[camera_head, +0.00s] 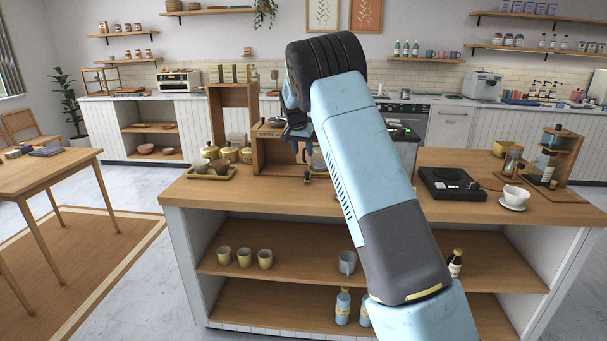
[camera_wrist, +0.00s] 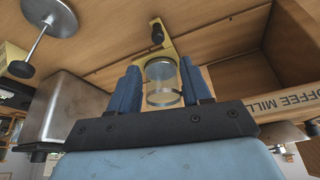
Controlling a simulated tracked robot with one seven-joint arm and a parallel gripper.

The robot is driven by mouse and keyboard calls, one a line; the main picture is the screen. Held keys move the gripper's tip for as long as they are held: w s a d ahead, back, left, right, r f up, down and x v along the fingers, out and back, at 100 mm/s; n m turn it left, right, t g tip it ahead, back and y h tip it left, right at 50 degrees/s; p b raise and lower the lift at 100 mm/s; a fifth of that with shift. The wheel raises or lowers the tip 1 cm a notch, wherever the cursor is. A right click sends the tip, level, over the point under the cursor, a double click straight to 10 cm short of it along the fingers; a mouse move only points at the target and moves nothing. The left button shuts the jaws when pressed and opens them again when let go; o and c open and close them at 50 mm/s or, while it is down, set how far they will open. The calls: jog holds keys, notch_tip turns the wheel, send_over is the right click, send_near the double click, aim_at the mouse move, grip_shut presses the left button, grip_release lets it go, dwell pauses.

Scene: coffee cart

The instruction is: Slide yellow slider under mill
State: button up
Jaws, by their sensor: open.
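In the wrist view the yellow slider (camera_wrist: 168,49) is a flat yellow piece with a black knob at its far end. A clear glass (camera_wrist: 161,72) with a yellow band sits at its near end. My gripper (camera_wrist: 160,84) is open, with one blue finger on each side of the glass in this view; I cannot tell whether they touch it. The wooden mill housing, lettered COFFEE MILL (camera_wrist: 290,102), is at the right. In the head view my gripper (camera_head: 293,134) is in front of the mill housing (camera_head: 271,150), and my arm hides part of this area.
A metal disc on a stem (camera_wrist: 48,22) and a silver box (camera_wrist: 78,110) are left of my fingers in the wrist view. On the counter (camera_head: 240,193), a tray of cups (camera_head: 206,178) stands left and a black scale-like device (camera_head: 452,184) right. The counter's front strip is mostly clear.

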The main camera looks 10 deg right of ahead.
aim_at(307, 172)
jog(key=x, duration=1.3)
jog(key=shift+r, duration=0.1)
jog(key=shift+c, duration=0.4)
grip_shut()
